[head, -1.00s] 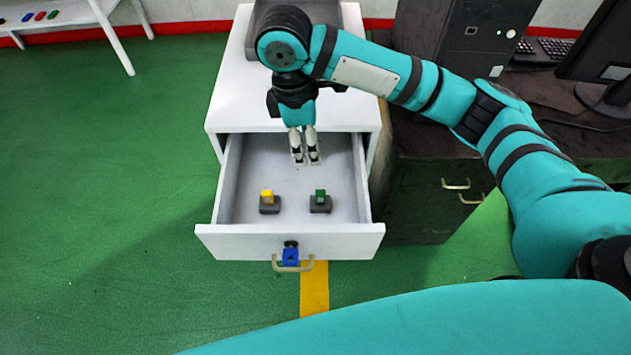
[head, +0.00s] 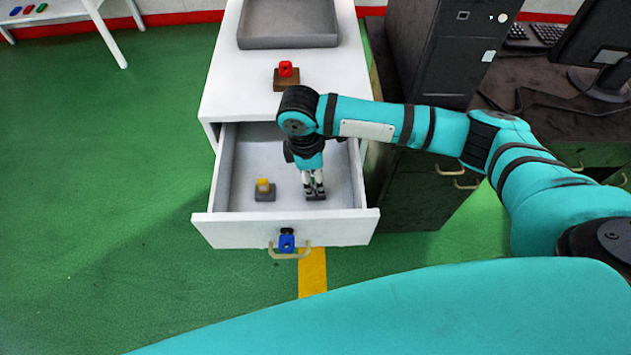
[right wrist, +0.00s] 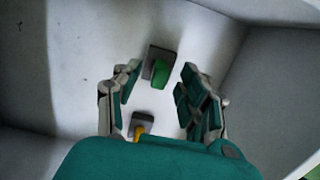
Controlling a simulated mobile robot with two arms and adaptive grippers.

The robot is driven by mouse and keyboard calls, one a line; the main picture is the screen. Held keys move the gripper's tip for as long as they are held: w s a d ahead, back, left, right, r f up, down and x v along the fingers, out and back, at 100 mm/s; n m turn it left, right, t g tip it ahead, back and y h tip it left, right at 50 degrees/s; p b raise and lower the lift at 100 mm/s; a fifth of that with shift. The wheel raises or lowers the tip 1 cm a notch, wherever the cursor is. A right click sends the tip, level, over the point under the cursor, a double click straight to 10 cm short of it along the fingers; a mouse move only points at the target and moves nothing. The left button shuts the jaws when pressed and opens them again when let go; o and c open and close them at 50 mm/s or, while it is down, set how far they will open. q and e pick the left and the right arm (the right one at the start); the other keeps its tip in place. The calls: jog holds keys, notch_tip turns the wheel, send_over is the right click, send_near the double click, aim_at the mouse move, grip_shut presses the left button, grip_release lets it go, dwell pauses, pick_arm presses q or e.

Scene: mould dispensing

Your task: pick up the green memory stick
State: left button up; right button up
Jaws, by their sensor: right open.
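The green memory stick (right wrist: 161,73) stands on a dark square base in the open drawer (head: 235,170). In the right wrist view it lies between and a little beyond the fingers of my right gripper (right wrist: 158,88). The fingers are open and hold nothing. In the head view my right gripper (head: 314,190) points down over the stick's base and hides the stick. Whether a finger touches the stick cannot be told. My left gripper is not in view.
A yellow stick (head: 263,185) on its base stands to the left in the drawer. A blue piece (head: 287,240) is on the drawer front by the handle. On the cabinet top are a red stick (head: 286,69) on a brown base and a grey tray (head: 288,42).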

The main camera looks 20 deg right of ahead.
jog(key=shift+d+f, duration=0.1)
jog(key=shift+f, duration=0.7)
jog(key=c, duration=0.9)
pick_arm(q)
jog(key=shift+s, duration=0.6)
pick_arm(e)
jog(key=shift+o, duration=0.2)
jog(key=shift+r, duration=0.2)
notch_tip(320, 180, up, 9)
jog(key=shift+r, duration=0.2)
pick_arm(q)
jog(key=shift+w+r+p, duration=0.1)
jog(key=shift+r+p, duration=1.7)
jog(key=shift+p, duration=0.05)
pick_arm(e)
jog(key=shift+r, duration=1.65)
